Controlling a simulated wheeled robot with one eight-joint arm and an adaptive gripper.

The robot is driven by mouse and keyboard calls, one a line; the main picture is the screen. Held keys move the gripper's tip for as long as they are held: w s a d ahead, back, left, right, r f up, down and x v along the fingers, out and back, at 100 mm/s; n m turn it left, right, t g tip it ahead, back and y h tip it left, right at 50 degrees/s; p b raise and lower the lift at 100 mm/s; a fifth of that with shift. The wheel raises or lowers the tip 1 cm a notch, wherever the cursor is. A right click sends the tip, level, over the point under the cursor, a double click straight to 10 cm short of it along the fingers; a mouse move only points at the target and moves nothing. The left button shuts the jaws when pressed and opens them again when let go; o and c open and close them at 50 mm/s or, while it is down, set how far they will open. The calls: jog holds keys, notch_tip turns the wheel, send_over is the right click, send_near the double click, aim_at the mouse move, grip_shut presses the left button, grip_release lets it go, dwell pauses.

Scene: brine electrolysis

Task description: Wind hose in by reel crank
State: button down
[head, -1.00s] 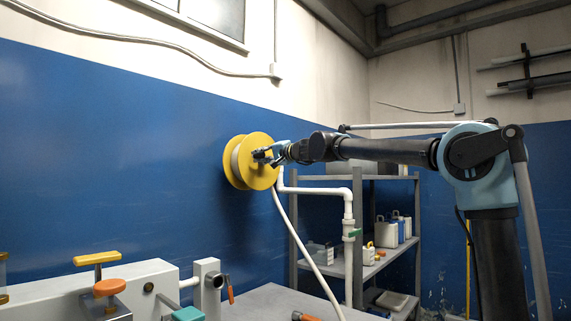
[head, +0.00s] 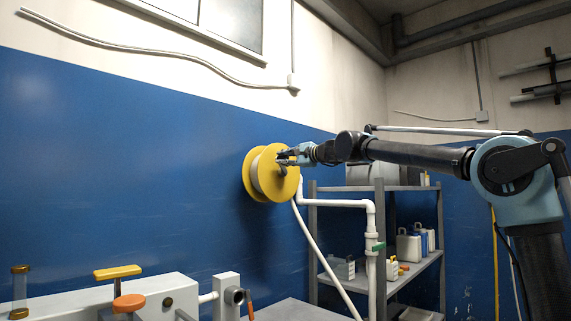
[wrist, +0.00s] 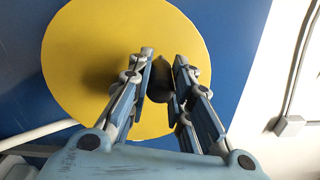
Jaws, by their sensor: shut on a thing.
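The yellow hose reel (head: 254,178) is mounted on the blue wall in the middle of the head view, with pale hose wound between its two discs. The loose white hose (head: 318,250) hangs from it down to the right. My gripper (head: 283,157) is at the upper part of the reel's front disc, shut on the dark crank handle. In the wrist view the yellow disc (wrist: 85,60) fills the background, and the dark crank handle (wrist: 159,90) lies between the fingers of my gripper (wrist: 164,56). The fingers and the handle hide the rest of the crank.
A white pipe (head: 338,203) with a green valve (head: 377,246) runs right of the reel. Behind it stands a grey shelf (head: 405,188) with jugs and boxes. White equipment (head: 150,293) with a yellow handle (head: 118,272) and orange knob (head: 130,303) is at lower left.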

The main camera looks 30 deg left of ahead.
jog(key=shift+w+d, duration=0.15)
jog(key=shift+w, duration=0.15)
jog(key=c, duration=1.4)
grip_release()
jog(key=shift+w+f, duration=0.1)
jog(key=shift+w, duration=0.05)
jog(key=shift+s, duration=0.2)
jog(key=shift+s+d, duration=0.1)
jog(key=shift+d, duration=0.3)
jog(key=v, duration=1.1)
jog(key=shift+d, duration=0.1)
